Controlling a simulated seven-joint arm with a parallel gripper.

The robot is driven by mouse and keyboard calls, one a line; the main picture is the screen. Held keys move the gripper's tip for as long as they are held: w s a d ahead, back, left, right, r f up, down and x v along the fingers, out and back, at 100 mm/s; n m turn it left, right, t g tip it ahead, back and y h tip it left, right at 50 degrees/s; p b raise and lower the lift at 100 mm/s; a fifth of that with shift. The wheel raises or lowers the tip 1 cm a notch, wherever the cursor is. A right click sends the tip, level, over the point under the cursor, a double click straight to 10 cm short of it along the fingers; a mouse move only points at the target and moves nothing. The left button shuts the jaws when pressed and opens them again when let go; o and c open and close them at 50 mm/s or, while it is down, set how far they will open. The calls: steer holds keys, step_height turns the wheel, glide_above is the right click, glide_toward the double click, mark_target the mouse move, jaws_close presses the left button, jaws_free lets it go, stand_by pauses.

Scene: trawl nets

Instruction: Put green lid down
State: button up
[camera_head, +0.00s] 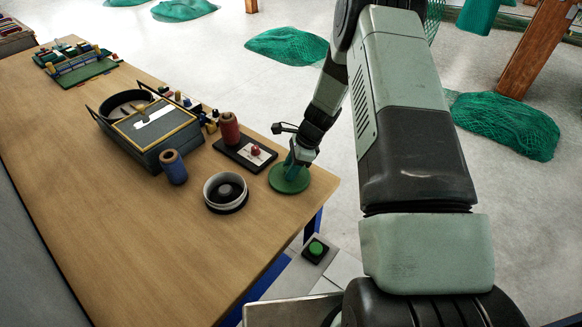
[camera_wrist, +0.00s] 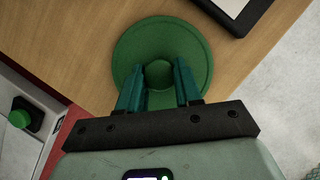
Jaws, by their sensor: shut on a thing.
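The green lid (camera_head: 289,181) is a round disc with a knob, at the near right corner of the wooden table. In the wrist view the lid (camera_wrist: 190,40) fills the upper middle, with the wooden table around it. My gripper (camera_wrist: 161,78) is shut on the lid's knob, one teal finger on each side. In the head view my gripper (camera_head: 292,163) reaches down onto the lid from above. Whether the lid touches the tabletop or hangs just above it I cannot tell.
A round black and white container (camera_head: 226,191) stands left of the lid. A black tray (camera_head: 226,150) with a red spool (camera_head: 229,127) lies behind. A blue spool (camera_head: 173,167) and a dark box (camera_head: 117,137) stand farther left. The table's right edge is close to the lid.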

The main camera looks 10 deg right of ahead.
steer(key=shift+f, duration=0.1)
steer(key=o, duration=1)
steer(key=v, duration=1.2)
steer(key=s+a+r+n+t+h, duration=0.1)
steer(key=s+r+n, duration=0.35)
steer(key=r, duration=0.65)
steer(key=s+a+r+n+t+h, duration=0.1)
steer(key=s+r+n, duration=0.35)
steer(key=r, duration=0.75)
steer(key=s+r+n+t+h, duration=0.1)
steer(key=s+r+n, duration=0.2)
steer(key=s, duration=0.4)
steer(key=s+r+n+t, duration=0.1)
steer(key=s+r+n, duration=0.2)
steer(key=s, duration=0.4)
steer(key=s+d+r+n+t+h, duration=0.1)
steer(key=s+r+n, duration=0.2)
steer(key=s, duration=0.5)
steer(key=shift+s+n+t+h, duration=0.1)
steer(key=shift+n+t+h, duration=0.2)
